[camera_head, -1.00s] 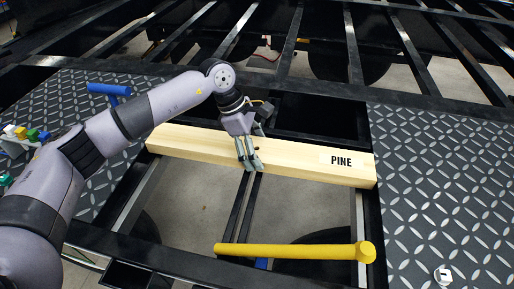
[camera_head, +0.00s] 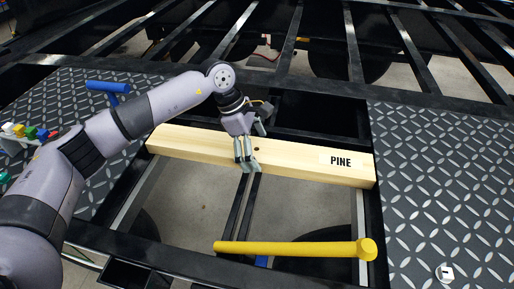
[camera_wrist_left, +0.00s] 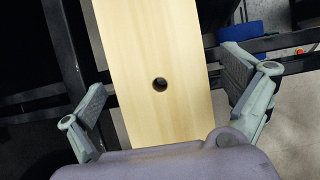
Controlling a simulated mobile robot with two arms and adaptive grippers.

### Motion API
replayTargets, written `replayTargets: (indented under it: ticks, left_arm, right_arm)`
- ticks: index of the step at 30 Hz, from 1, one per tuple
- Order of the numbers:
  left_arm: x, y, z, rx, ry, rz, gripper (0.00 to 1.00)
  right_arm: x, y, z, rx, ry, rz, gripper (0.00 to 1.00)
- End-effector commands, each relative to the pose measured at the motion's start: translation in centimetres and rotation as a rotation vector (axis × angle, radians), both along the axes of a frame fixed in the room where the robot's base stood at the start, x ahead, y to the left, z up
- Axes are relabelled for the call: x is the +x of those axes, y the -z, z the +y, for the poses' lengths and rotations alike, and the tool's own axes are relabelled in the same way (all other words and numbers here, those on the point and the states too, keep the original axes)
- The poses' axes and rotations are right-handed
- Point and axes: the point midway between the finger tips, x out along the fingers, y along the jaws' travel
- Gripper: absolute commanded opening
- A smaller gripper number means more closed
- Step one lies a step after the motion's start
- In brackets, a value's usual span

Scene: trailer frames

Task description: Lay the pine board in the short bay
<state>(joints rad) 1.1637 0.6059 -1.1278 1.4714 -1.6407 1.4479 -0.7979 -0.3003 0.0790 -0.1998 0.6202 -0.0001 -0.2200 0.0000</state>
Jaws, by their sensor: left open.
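The pine board (camera_head: 300,160), pale wood with a black PINE label, lies across the bay opening (camera_head: 195,195) between the two tread-plate decks, its ends at the opening's left and right sides. My left gripper (camera_head: 246,164) is over the board, left of its middle. In the left wrist view the board (camera_wrist_left: 150,50) passes between the open fingers of the left gripper (camera_wrist_left: 168,105), with a gap on each side. A dark round hole shows in the board there. My right gripper is not in view.
A yellow bar (camera_head: 295,248) with a round end lies across the front of the opening. Tread-plate decks stand at left (camera_head: 70,90) and right (camera_head: 440,190). A blue-handled item (camera_head: 108,87) and several coloured pieces are on the left. Bare frame beams (camera_head: 355,50) run behind.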

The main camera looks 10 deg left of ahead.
Motion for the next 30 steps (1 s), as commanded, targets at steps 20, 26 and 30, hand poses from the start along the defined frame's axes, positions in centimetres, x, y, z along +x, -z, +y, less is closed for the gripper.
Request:
replayTargets:
  ticks: [20,26,30]
  left_arm:
    - [0.1,-8.8,3.7,0.000,-0.001,-0.003,0.97]
    - [0.0,-10.7,4.6,0.000,-0.001,-0.001,0.97]
    - [0.0,-11.1,4.7,0.000,0.000,0.000,0.97]
  right_arm:
    - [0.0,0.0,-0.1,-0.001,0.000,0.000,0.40]
    - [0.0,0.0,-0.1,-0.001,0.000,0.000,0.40]
    - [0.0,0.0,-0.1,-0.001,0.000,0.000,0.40]
